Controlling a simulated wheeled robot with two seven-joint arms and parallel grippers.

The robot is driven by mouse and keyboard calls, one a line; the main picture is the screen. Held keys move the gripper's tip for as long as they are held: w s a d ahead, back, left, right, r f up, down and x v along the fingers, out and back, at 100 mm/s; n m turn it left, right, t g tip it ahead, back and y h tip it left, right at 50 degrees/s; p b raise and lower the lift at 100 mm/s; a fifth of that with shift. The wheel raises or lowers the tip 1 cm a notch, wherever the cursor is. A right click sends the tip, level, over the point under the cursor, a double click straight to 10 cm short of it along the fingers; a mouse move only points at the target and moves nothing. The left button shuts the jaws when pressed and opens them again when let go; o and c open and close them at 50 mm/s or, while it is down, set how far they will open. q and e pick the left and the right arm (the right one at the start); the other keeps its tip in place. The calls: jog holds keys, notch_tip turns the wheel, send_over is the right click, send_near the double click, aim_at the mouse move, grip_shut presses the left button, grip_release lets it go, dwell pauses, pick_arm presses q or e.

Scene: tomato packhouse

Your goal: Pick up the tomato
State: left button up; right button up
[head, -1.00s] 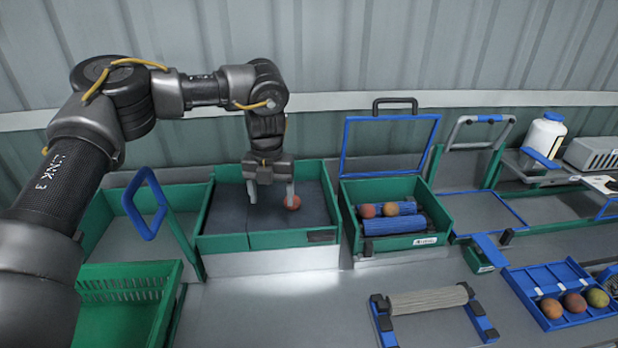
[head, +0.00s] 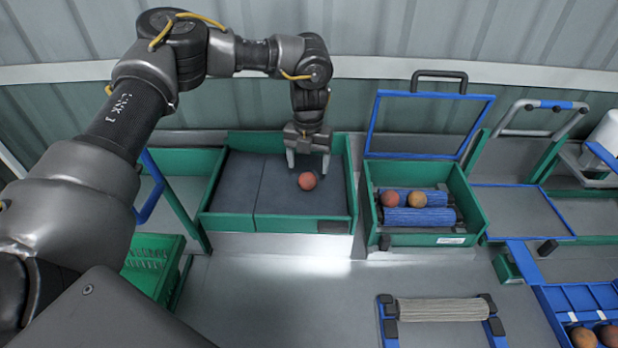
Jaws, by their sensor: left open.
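A round orange-red tomato (head: 307,181) lies on the dark grey floor of a green-walled tray (head: 290,226), in its right half. My left gripper (head: 308,163) points down inside the tray, with its two pale fingers spread apart. The fingers stand behind the tomato as seen from the head, one to its left and one near its upper right. Nothing is between the fingers that I can see, and I cannot tell whether they touch the tomato. My right gripper is not in view.
Right of the tray stands a green box (head: 425,240) with blue rollers, two tomatoes and a raised blue-framed lid (head: 372,125). A blue divided tray (head: 560,318) with tomatoes is at lower right. A roller stand (head: 440,309) sits in front. The grey bench between is clear.

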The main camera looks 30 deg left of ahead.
aim_at(307, 176)
pick_arm(q)
jog(key=shift+s+f, duration=0.1)
jog(key=shift+s, duration=0.1)
jog(key=shift+s+p, duration=0.25)
jog(key=shift+p, duration=0.05)
notch_tip(307, 176, down, 5)
jog(key=shift+w+r+p, duration=0.1)
jog(key=shift+r+p, duration=0.05)
jog(key=shift+p, duration=1)
jog(key=shift+f, duration=0.2)
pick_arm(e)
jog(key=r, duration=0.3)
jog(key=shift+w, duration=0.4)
pick_arm(q)
jog(key=c, duration=0.8)
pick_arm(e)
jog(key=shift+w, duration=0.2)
